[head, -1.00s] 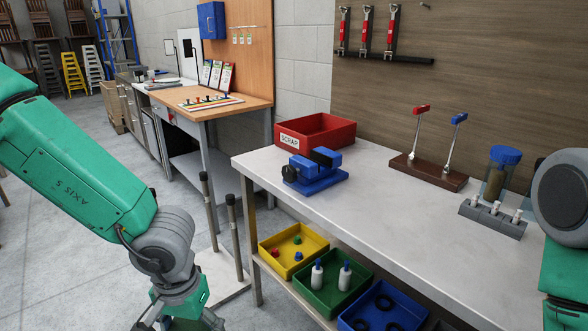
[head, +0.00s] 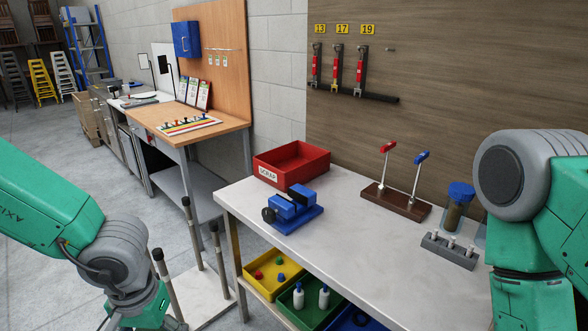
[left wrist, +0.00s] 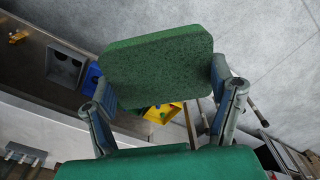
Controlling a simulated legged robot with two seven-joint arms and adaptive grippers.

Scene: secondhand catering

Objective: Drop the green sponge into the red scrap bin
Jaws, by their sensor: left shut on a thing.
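The green sponge (left wrist: 158,62) is a speckled rounded slab in the left wrist view. My left gripper (left wrist: 165,92) is shut on the sponge, with one finger at each side of it. In the head view only my left arm shows at the lower left; its fingertips and the sponge are below the frame. The red scrap bin (head: 291,164), labelled SCRAP, stands at the far left corner of the white bench, apart from my arm. My right arm shows at the right edge, but its gripper is outside the frame.
A blue vise (head: 292,208) sits just in front of the bin on the bench (head: 345,240). A lever stand (head: 397,203) and a grey block with pegs (head: 449,250) are farther right. Yellow (head: 260,287) and green (head: 312,314) trays lie below. Upright posts (head: 220,258) stand beside the bench.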

